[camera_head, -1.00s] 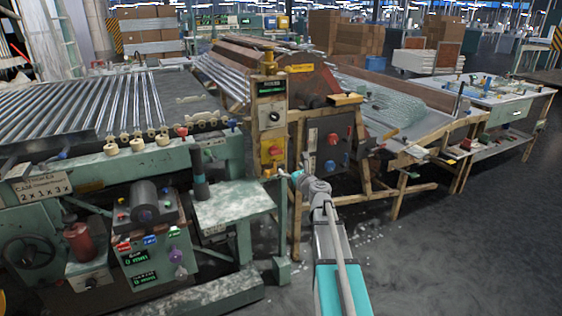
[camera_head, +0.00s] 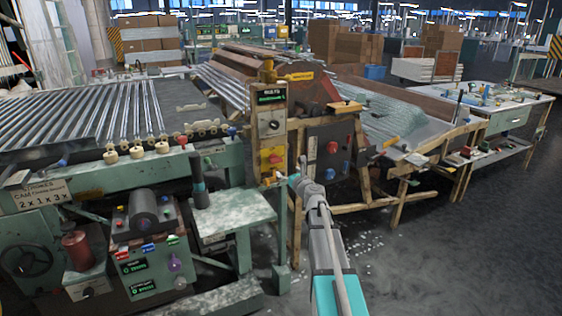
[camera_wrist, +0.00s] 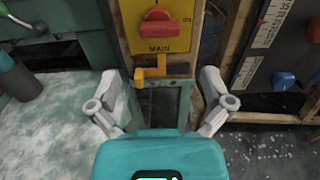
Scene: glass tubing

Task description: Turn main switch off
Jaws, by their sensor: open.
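The main switch is a red rotary knob (camera_wrist: 158,27) on a yellow plate (camera_wrist: 133,40) marked MAIN, straight ahead in the wrist view. In the head view the yellow plate (camera_head: 266,165) with its red knob sits low on the upright control post (camera_head: 270,118). My gripper (camera_wrist: 160,103) is open, its two fingers spread to either side below the plate, with nothing between them but the background. The knob lies beyond the fingertips and apart from them. In the head view my gripper (camera_head: 297,180) is just right of the plate.
A worn green side table (camera_head: 232,215) stands at the left of the post. A dark panel (camera_head: 330,150) with red and blue knobs stands at its right, also visible in the wrist view (camera_wrist: 283,50). A small orange bracket (camera_wrist: 150,74) sticks out below the plate.

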